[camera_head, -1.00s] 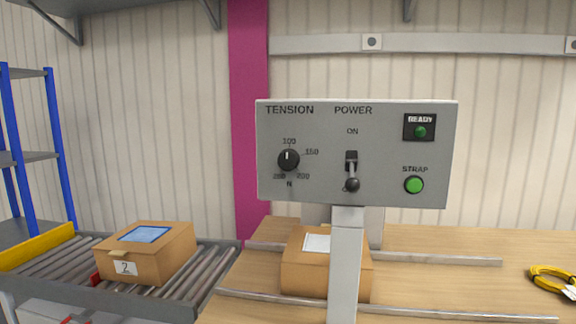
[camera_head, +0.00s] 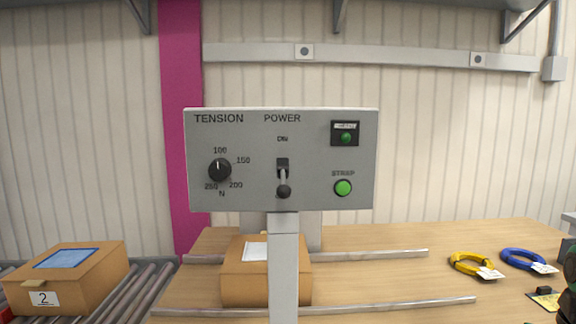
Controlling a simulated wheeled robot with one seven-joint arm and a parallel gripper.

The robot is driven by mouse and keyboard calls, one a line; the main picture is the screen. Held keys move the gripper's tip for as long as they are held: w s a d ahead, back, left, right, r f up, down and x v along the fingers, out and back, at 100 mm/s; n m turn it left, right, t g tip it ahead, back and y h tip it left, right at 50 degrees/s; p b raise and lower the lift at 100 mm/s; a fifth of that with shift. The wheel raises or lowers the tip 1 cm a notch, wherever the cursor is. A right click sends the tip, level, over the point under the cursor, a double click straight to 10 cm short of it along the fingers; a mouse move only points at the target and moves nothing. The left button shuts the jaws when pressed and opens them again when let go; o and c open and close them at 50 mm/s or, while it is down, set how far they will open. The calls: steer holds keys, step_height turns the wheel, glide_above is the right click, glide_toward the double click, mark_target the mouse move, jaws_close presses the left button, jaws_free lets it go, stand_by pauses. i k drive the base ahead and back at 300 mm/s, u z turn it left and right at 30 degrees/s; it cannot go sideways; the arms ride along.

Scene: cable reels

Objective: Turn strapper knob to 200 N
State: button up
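The strapper's grey control panel (camera_head: 310,165) stands upright on a post (camera_head: 284,265) in the middle of the view. Its black TENSION knob (camera_head: 220,170) is at the panel's left, with a white mark pointing up at 100. The scale reads 100, 150, 200 and 250 clockwise, with N below. The POWER lever (camera_head: 283,180) points down, away from ON. The green STRAP button (camera_head: 343,188) and a green lamp under the READY label (camera_head: 346,138) are at the right. My gripper is not clearly in view.
A cardboard box (camera_head: 265,285) sits behind the post on the wooden table (camera_head: 390,275) between metal rails. Another box (camera_head: 65,280), marked 2, is on the roller conveyor at left. Yellow (camera_head: 470,264) and blue (camera_head: 524,259) cable coils lie at right. A dark object (camera_head: 568,290) cuts in at the right edge.

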mark_target(220, 169)
steer(key=u, duration=3.6)
steer(key=k, duration=0.45)
steer(key=z, duration=1.85)
